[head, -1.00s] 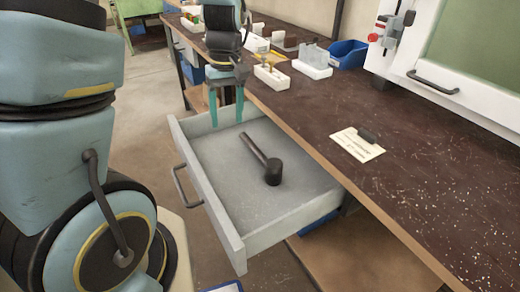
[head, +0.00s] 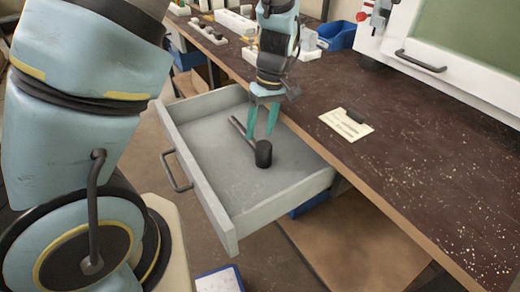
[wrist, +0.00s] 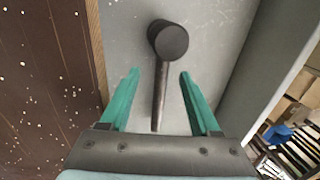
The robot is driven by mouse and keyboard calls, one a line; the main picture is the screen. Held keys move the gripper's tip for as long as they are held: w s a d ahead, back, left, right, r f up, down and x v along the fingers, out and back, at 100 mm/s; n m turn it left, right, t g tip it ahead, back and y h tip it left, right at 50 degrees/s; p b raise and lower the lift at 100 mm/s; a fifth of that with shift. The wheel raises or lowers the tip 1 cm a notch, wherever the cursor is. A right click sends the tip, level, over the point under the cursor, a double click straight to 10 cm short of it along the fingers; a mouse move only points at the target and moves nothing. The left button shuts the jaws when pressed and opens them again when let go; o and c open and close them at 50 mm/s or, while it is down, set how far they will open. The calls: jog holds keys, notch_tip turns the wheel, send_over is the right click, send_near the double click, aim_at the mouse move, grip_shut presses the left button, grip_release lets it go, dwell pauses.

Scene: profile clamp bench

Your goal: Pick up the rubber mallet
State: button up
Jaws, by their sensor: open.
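The rubber mallet (head: 263,153) lies in the open grey drawer (head: 205,187), with a dark cylindrical head and a dark handle pointing to the back left in the head view. In the wrist view the mallet (wrist: 168,42) has its head at the top centre, and its handle runs down between the fingers. My gripper (head: 262,134) is open above the mallet's handle, its green fingers apart. The fingers (wrist: 158,72) stand on either side of the handle in the wrist view, with clear gaps. I cannot tell how far the fingertips are above the drawer floor.
The dark speckled bench top (head: 420,180) runs along the drawer's right side. A card (head: 346,123) with a dark object lies on it. A blue bin (head: 336,36) and a white cabinet stand behind. The drawer's front wall with its handle (head: 176,171) is at the left.

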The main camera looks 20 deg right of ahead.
jog(key=shift+s+a+f+p, duration=0.1)
jog(key=shift+a+f, duration=0.1)
jog(key=shift+f, duration=0.55)
jog(key=shift+s+a+f+p, duration=0.1)
jog(key=shift+a+f+p, duration=0.1)
jog(key=shift+f, duration=0.55)
jog(key=shift+s+a+f+p, duration=0.1)
jog(key=shift+a+f, duration=0.1)
jog(key=shift+f, duration=0.55)
grip_shut()
